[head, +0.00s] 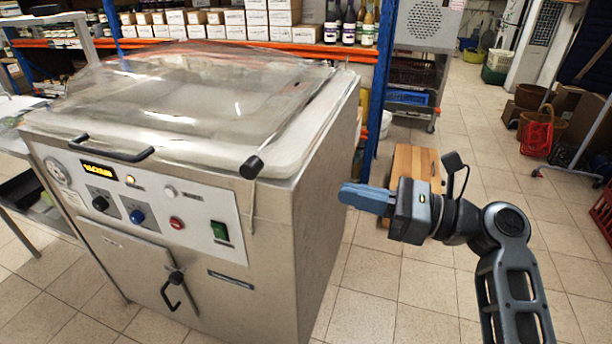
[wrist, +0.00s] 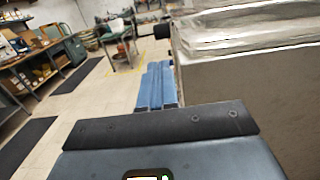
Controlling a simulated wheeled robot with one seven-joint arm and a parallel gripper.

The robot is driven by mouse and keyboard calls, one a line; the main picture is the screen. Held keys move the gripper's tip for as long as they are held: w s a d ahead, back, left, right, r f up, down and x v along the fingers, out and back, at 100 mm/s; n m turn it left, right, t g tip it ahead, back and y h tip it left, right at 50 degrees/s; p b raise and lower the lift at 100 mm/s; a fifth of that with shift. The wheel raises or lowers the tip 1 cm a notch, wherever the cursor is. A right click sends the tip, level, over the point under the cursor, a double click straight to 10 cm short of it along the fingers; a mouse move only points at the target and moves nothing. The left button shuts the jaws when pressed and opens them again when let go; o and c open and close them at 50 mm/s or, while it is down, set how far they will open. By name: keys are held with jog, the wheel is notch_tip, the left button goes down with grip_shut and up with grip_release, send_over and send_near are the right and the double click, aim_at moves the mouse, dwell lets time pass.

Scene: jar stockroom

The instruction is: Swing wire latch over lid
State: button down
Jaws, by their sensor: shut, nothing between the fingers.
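The clear domed lid (head: 190,100) lies closed on the steel vacuum machine (head: 325,215). At its front right corner a black knob (head: 251,167) sits at the rim, with thin wire at the corner below it; this looks like the wire latch. Whether it is hooked over the lid I cannot tell. A dark knob (wrist: 162,31) also shows at the machine's edge in the wrist view. My gripper (head: 343,194) is shut and empty, its blue fingers pointing left, beside the machine's right side and below lid height. The fingers (wrist: 157,80) show together in the wrist view.
A wooden crate (head: 415,165) stands on the floor behind my gripper. A shelf with a blue post (head: 380,90) stands behind the machine. A steel side table (head: 15,115) is at left. The tiled floor (head: 410,310) right of the machine is mostly clear.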

aim_at(259, 171)
jog(key=p+x, duration=0.1)
jog(key=x, duration=1.2)
jog(key=shift+w+a+p, duration=0.1)
jog(key=shift+a+p, duration=0.25)
jog(key=shift+p, duration=0.05)
jog(key=shift+w, duration=0.1)
